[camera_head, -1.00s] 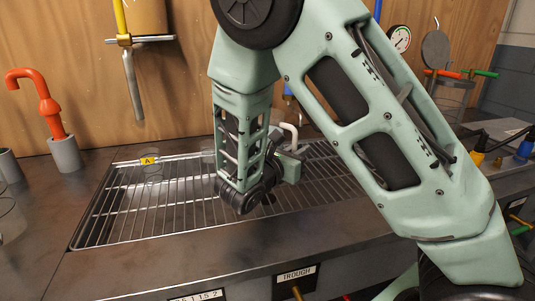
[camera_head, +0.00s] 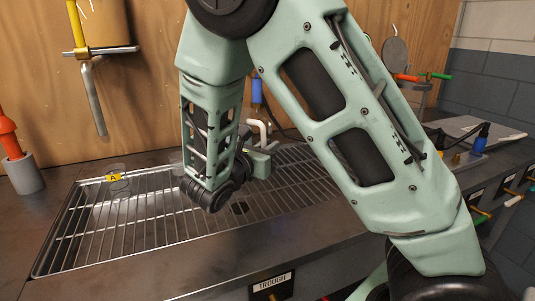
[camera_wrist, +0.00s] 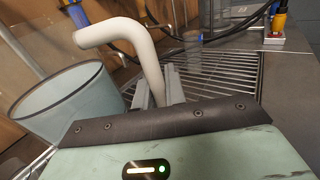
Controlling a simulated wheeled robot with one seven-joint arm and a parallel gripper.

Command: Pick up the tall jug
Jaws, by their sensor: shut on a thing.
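A wide clear vessel with a dark rim, which looks like the tall jug (camera_wrist: 65,105), stands at the left of the wrist view. In the head view only a faint part of it shows behind my arm. A white bent tube (camera_wrist: 148,60), which looks like its handle, rises beside it and also shows in the head view (camera_head: 264,132). My gripper (camera_wrist: 158,88) is shut on this tube, with a grey finger on each side of its lower part. It also shows in the head view (camera_head: 262,160). Where the tube joins the vessel is hidden.
The jug is over a wire grate (camera_head: 110,225) set in the dark bench. A small clear glass (camera_head: 119,184) stands by the yellow "A" tag (camera_head: 113,177). A blue fitting (camera_head: 480,140) is at right.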

